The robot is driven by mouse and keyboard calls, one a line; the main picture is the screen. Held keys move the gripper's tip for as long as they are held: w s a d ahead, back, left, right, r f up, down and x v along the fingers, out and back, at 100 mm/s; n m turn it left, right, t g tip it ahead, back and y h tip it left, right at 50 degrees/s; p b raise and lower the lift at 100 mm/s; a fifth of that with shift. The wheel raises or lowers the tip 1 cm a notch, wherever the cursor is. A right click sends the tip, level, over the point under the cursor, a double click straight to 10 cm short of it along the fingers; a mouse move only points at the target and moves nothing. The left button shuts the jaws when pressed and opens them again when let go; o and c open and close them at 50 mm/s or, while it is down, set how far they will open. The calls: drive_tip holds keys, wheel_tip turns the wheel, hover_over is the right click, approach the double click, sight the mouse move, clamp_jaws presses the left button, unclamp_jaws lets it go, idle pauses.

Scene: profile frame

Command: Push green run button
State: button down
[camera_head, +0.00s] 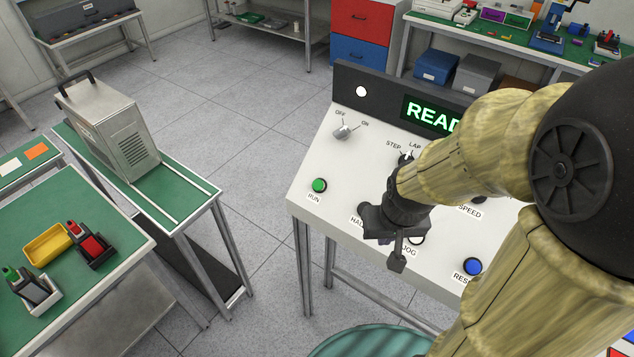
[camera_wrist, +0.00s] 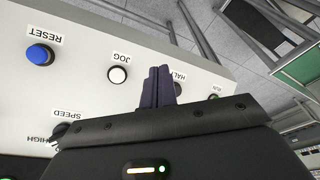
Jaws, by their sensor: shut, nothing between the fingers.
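The green run button (camera_head: 319,185) sits at the left of the white control panel (camera_head: 320,215), above its RUN label. My gripper hides part of the HALT and JOG area in the head view.
The white JOG button (camera_wrist: 118,74) and blue RESET button (camera_head: 472,266) are on the same panel. An OFF/ON knob (camera_head: 343,132) and a lit display (camera_head: 431,115) are behind. A green side table (camera_head: 190,196) stands left, across open floor.

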sight(318, 185)
drive_tip(key=w+a+m+t+p, duration=0.2)
drive_tip(key=w+a+m+t, duration=0.15)
drive_tip(key=w+a, duration=0.45)
drive_tip(key=w+a+m+t+p, duration=0.25)
drive_tip(key=w+a+m, duration=0.2)
drive_tip(key=w, duration=0.55)
drive_tip(key=s+a+m+t+h+p, duration=0.1)
drive_tip(key=s+a+m+t+h, duration=0.2)
drive_tip(key=a+m+t+h, duration=0.2)
drive_tip(key=m+h, duration=0.2)
drive_tip(key=h, duration=0.2)
drive_tip(key=shift+a+r+t+h+p, duration=0.15)
drive_tip(key=shift+a+t+h+p, duration=0.15)
drive_tip(key=shift+a+p, duration=0.1)
drive_tip(key=shift+w+d+f+b, duration=0.6)
drive_tip(key=shift+w+f+b, duration=0.2)
drive_tip(key=shift+f, duration=0.35)
drive_tip(key=shift+w+d+f+b, duration=0.55)
drive_tip(key=shift+w+f+b, duration=0.2)
drive_tip(key=shift+f, duration=0.35)
drive_tip(key=shift+w+d+f+b, duration=0.65)
drive_tip(key=shift+f+b, duration=0.2)
drive_tip(key=shift+f, duration=0.3)
drive_tip(key=shift+w+f, duration=0.1)
drive_tip(key=shift+f, duration=0.05)
drive_tip(key=shift+w+d+f+b, duration=0.15)
drive_tip(key=shift+f+b, duration=0.05)
drive_tip(key=shift+b, duration=0.3)
